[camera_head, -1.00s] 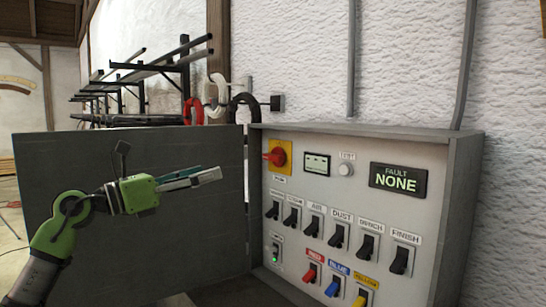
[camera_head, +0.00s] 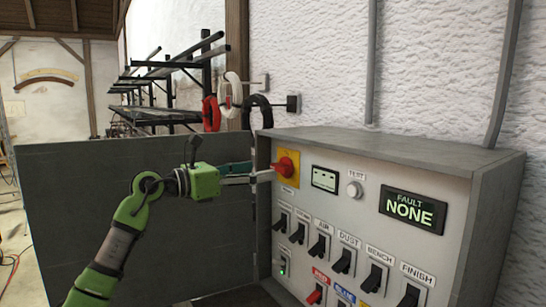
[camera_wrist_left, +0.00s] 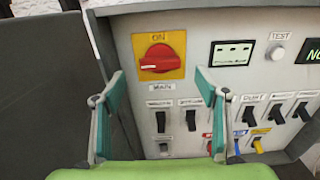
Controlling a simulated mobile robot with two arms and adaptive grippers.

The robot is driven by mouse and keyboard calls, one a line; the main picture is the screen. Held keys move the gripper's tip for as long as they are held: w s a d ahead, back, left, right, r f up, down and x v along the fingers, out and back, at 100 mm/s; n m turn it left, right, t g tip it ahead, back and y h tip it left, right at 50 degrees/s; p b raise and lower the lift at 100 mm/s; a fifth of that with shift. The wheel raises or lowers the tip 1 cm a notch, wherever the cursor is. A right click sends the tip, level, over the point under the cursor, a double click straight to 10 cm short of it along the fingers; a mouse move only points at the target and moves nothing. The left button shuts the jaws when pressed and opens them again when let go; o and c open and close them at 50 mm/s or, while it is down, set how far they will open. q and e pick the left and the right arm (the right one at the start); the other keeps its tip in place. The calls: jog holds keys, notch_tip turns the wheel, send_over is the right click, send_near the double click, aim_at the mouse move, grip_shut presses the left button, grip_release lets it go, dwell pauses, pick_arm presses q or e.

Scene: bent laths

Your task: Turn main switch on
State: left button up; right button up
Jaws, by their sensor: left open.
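The main switch (camera_head: 286,168) is a red rotary knob on a yellow plate at the upper left of the grey control panel (camera_head: 370,172). It also shows in the left wrist view (camera_wrist_left: 160,60), with "ON" above it and "MAIN" below; its grip lies roughly sideways there. My left gripper (camera_head: 268,173) is open and points at the switch, close in front of it. In the left wrist view my two fingers (camera_wrist_left: 159,74) stand apart, left and right of and below the knob. I cannot tell if they touch it. My right gripper is not in view.
The panel carries a small display (camera_head: 324,179), a test button (camera_head: 354,189), a fault screen reading "NONE" (camera_head: 412,211) and several black rocker switches (camera_head: 347,261). Coloured toggles (camera_head: 315,294) sit lower. The open cabinet door (camera_head: 90,210) stands behind my left arm. A rack (camera_head: 165,85) is farther back.

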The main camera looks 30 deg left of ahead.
aim_at(277, 167)
pick_arm(q)
jog(key=p+x, duration=0.2)
jog(key=x, duration=0.3)
jog(key=shift+w+r, duration=0.1)
jog(key=shift+w+d, duration=0.15)
jog(key=shift+w, duration=0.1)
jog(key=c, duration=1.1)
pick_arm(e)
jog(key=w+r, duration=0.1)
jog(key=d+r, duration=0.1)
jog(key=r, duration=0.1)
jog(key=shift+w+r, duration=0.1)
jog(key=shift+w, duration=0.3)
